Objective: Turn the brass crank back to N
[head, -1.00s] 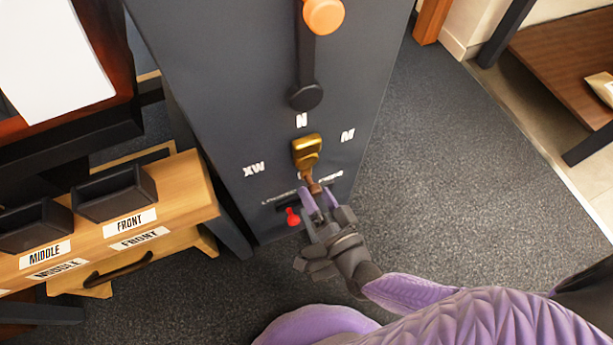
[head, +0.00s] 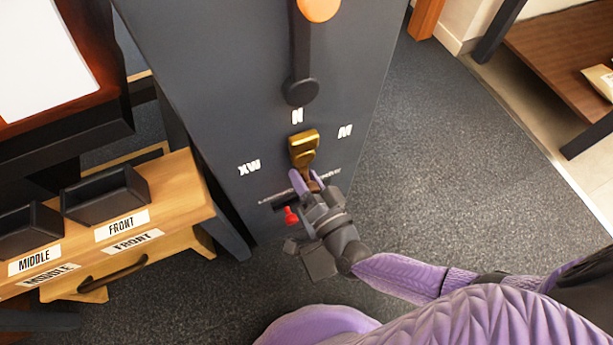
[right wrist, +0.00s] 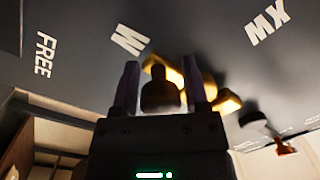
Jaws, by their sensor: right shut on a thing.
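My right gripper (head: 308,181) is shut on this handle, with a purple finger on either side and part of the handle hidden. In the right wrist view, the dark handle (right wrist: 160,92) sits between the two fingers, with the brass body (right wrist: 205,85) behind it. My left gripper is out of view.
The cabinet (head: 220,80) also bears a black lever (head: 302,55) with an orange knob (head: 319,8) above the crank. A small red knob (head: 291,215) is close to my right gripper, below left. A wooden bench with black bins (head: 105,192) stands left. Open carpet lies right.

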